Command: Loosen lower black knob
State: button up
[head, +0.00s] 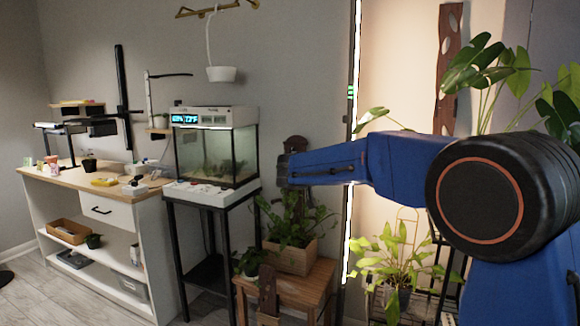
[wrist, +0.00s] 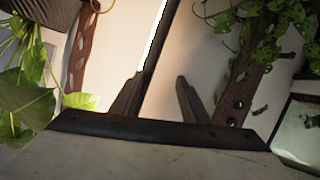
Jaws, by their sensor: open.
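Two small dark knobs sit on a brown wooden post (wrist: 252,78) in the wrist view, right of my gripper. That view looks turned over, so the knob higher in the picture (wrist: 238,105) appears to be the lower one; the other knob (wrist: 231,121) is close by. My gripper (wrist: 158,90) is open and empty, its two dark fingers apart and clear of the knobs. In the head view my gripper (head: 284,168) is in front of the post (head: 295,145), partly covering it; the knobs cannot be made out there.
A leafy plant in a wooden box (head: 290,257) stands on a stool (head: 312,284) below my gripper. A glass tank (head: 216,155) on a black stand is to the left. A bright light strip (head: 352,130) runs vertically behind my arm. Large leaves (head: 480,65) are at the right.

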jog(key=w+a+f+t+y, duration=0.1)
jog(key=w+a+t, duration=0.3)
jog(key=a, duration=0.7)
jog(key=w+a+t+y, duration=0.1)
jog(key=w+a, duration=0.5)
jog(key=a, duration=0.5)
jog(key=x, duration=1.7)
jog(key=shift+d, duration=0.15)
jog(key=shift+f, duration=0.1)
jog(key=shift+c, duration=0.4)
jog(key=c, duration=1)
